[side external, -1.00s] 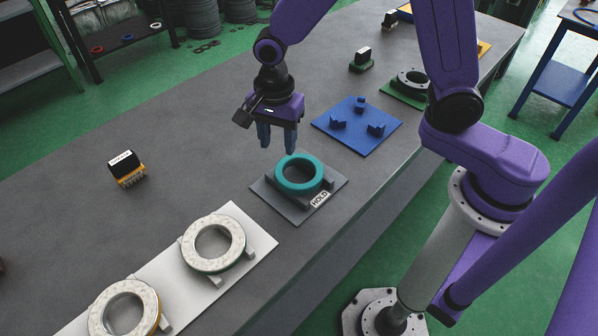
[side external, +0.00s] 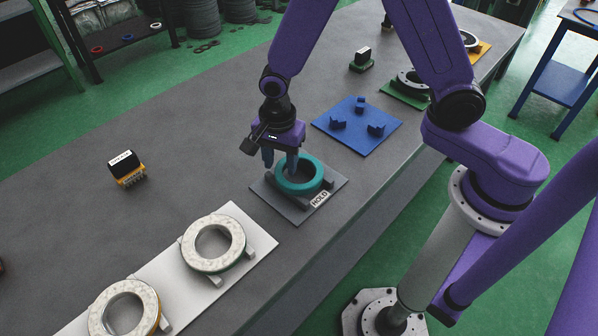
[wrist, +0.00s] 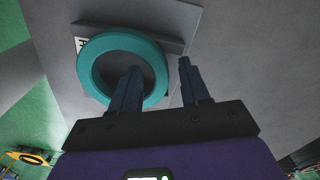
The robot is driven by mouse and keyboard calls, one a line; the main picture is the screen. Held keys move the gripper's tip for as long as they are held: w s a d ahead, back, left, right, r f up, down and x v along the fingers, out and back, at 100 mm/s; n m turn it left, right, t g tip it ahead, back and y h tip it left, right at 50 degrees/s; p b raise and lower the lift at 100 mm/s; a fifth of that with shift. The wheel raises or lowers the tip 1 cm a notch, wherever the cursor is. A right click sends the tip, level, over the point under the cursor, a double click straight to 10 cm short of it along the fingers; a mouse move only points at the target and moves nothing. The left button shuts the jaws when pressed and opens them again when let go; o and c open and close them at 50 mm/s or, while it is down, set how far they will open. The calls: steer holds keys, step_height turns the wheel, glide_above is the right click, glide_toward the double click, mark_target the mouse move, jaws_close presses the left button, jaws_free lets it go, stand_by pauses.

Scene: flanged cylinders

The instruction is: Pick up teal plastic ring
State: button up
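The teal plastic ring (side external: 318,172) lies flat on a grey fixture (side external: 279,204) marked HOLD. It also shows in the wrist view (wrist: 86,70). My gripper (side external: 280,163) is open and low over the ring's far-left side. In the wrist view my gripper (wrist: 160,66) has one finger over the ring's opening and the other just outside its rim, so the ring wall lies between them. The fingers look apart, not clamped. How deep the tips reach, and whether they touch the ring, I cannot tell.
A white plate (side external: 232,278) with two pale flanged rings stands at the front left. A blue plate (side external: 357,143) with raised blocks lies behind the fixture. A black-and-yellow block (side external: 127,168) stands at left. The table between is clear.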

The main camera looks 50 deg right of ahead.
jaws_close()
steer(key=shift+r, duration=0.1)
steer(key=shift+r, duration=0.3)
step_height(320, 180, up, 3)
steer(key=shift+s, duration=0.15)
steer(key=s+d+r, duration=0.6)
steer(key=s+r, duration=0.3)
steer(key=s, duration=0.3)
steer(key=shift+s, duration=0.2)
steer(key=shift+r, duration=0.1)
